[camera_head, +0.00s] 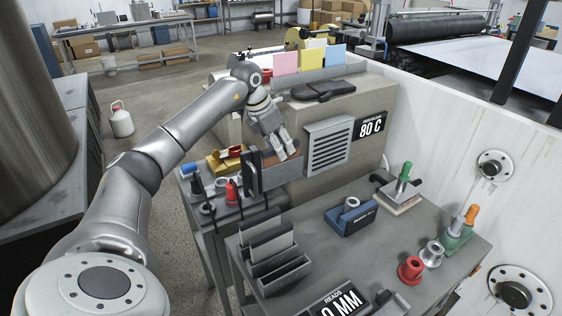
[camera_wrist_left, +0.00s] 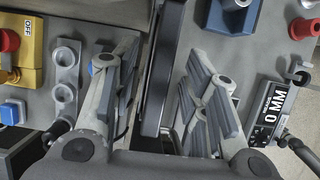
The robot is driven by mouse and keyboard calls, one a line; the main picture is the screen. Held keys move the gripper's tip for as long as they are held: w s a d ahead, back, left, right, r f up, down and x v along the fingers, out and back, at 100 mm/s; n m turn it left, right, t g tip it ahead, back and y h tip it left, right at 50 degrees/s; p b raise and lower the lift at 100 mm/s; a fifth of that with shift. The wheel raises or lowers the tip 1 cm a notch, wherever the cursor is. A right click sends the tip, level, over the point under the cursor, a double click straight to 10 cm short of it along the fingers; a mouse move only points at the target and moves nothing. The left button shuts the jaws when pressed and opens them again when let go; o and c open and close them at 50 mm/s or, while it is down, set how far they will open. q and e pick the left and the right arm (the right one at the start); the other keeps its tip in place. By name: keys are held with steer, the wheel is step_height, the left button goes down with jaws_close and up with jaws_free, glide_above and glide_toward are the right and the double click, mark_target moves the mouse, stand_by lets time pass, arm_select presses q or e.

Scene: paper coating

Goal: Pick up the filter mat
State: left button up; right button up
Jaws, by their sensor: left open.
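A dark-framed upright panel (camera_head: 253,176), which looks like the filter mat, stands beside the lower front of the grey machine. In the left wrist view a dark thin panel (camera_wrist_left: 162,70) runs edge-on between my fingers; I cannot tell for certain that it is the same panel. My left gripper (camera_head: 283,152) points down close to this panel, in front of the machine. In the left wrist view my gripper (camera_wrist_left: 160,85) is open, with a finger on each side of the panel and visible gaps. My right gripper is not in view.
A rack (camera_head: 283,276) with upright grey panels stands on the front table. A blue holder (camera_head: 350,216), a red spool (camera_head: 411,268) and a green-handled tool (camera_head: 404,178) are to the right. A yellow switch box (camera_head: 222,163) is left of the gripper. The louvred cover (camera_head: 329,146) is close by.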

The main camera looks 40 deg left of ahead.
arm_select(q)
steer(key=shift+f, duration=0.2)
stand_by(0.6)
jaws_close()
